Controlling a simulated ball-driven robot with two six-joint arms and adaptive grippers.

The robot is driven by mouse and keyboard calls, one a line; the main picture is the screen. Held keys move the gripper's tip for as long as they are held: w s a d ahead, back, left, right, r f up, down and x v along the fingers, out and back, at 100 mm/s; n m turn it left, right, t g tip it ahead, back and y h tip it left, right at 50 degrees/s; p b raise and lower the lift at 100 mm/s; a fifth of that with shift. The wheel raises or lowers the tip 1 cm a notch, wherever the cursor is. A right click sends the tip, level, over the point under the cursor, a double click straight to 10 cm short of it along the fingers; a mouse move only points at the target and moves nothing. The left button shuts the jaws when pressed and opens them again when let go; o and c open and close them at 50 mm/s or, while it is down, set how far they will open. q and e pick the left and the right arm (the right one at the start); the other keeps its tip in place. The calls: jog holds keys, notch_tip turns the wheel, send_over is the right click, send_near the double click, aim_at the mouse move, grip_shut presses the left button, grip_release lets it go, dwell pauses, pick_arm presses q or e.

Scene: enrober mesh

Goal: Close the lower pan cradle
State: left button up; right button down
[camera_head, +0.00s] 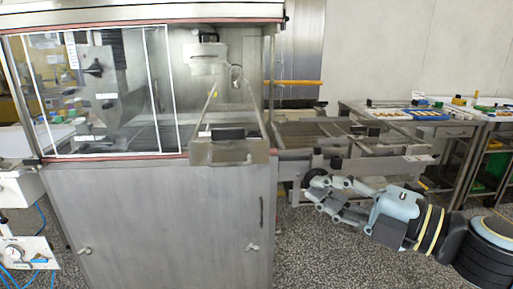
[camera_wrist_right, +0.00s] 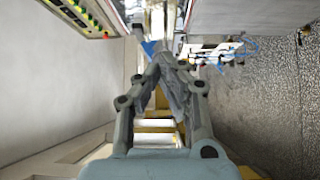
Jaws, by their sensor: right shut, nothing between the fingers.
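The enrober is a large steel machine with a clear front window. A steel pan-like part with a black handle (camera_head: 228,134) sits at the right end of its front, above the lower cabinet panel (camera_head: 165,225). I cannot tell for sure whether this is the lower pan cradle or how far open it is. My right gripper (camera_head: 311,183) is right of the cabinet, below the conveyor frame, shut and empty. In the right wrist view its fingers (camera_wrist_right: 163,52) meet at the tips. My left gripper is not in view.
A steel conveyor frame (camera_head: 350,166) juts out right of the machine, just above my right gripper. A side table with trays (camera_head: 428,115) stands further right. White equipment (camera_head: 25,252) with blue hoses is at the lower left. The speckled floor (camera_head: 315,255) is clear in front.

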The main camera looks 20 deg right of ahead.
jog(key=p, duration=0.5)
send_near(254, 154)
jog(key=a, duration=0.4)
jog(key=shift+w+d+r+b, duration=0.15)
jog(key=shift+w+d, duration=0.25)
jog(key=shift+w, duration=0.7)
jog(key=shift+w+d+f+b, duration=0.15)
jog(key=shift+w+d, duration=0.25)
jog(key=shift+w, duration=0.7)
jog(key=shift+r, duration=0.1)
